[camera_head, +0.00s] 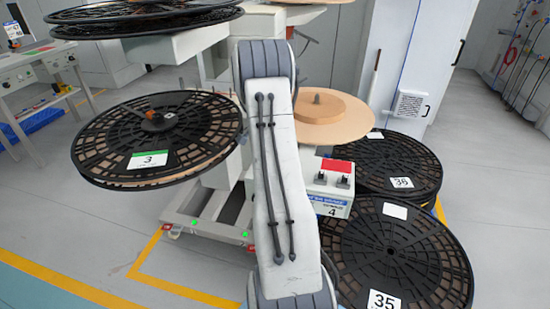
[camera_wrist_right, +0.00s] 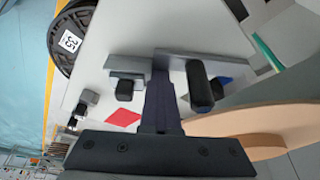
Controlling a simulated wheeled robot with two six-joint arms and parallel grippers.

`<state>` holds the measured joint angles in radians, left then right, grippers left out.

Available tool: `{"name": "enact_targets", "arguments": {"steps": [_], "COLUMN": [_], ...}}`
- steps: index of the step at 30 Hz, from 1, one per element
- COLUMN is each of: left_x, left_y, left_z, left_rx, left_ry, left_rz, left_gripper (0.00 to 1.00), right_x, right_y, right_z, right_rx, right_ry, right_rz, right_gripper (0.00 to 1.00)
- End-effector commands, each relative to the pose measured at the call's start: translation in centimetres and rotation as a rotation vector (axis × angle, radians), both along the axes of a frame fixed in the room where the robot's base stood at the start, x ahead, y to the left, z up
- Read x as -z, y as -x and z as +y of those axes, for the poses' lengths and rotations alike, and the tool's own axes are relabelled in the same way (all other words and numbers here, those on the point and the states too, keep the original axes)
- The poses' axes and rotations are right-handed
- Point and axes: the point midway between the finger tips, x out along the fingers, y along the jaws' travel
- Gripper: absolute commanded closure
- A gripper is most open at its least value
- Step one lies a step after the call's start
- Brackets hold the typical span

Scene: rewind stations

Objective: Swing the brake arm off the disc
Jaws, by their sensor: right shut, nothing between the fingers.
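A tan disc (camera_head: 342,127) with a thicker round hub (camera_head: 320,103) stands on station 4, right of my arm in the head view. The disc's edge (camera_wrist_right: 255,122) shows at the lower right of the right wrist view. There, a grey bar (camera_wrist_right: 222,62) with a thick black upright handle (camera_wrist_right: 201,88) lies near the disc. I cannot tell whether this is the brake arm or whether it touches the disc. My right gripper (camera_wrist_right: 160,82) is shut and empty, left of that handle. My arm hides it in the head view. My left gripper is not in view.
A shorter black knob (camera_wrist_right: 125,90) on a grey bracket is left of my fingers. Station 4's control box (camera_head: 328,188) has a red panel (camera_head: 337,166) and switches. Black reels 36 (camera_head: 425,165) and 35 (camera_head: 440,245) lie at right; reel 3 (camera_head: 205,125) is at left.

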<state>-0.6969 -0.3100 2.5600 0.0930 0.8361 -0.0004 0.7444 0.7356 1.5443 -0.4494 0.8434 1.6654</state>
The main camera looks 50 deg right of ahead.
Motion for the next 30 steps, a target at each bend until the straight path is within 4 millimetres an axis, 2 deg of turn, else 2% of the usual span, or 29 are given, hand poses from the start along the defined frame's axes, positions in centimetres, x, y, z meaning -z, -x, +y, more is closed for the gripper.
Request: {"name": "enact_targets", "arguments": {"steps": [22, 26, 30], "left_x": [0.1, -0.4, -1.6], "left_y": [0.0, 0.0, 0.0], "left_z": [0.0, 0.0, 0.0], "left_rx": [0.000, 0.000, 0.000], "left_ry": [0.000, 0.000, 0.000], "left_rz": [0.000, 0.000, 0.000], "left_gripper": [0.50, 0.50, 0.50], "right_x": [0.0, -0.7, -2.6], "right_y": [0.2, 0.1, -0.1], "right_z": [0.0, 0.1, 0.5], "right_rx": [0.004, 0.003, 0.004], "right_ry": [-0.003, -0.002, -0.001], "right_rz": [0.001, 0.000, 0.000], "right_gripper": [1.00, 1.00, 1.00]}}
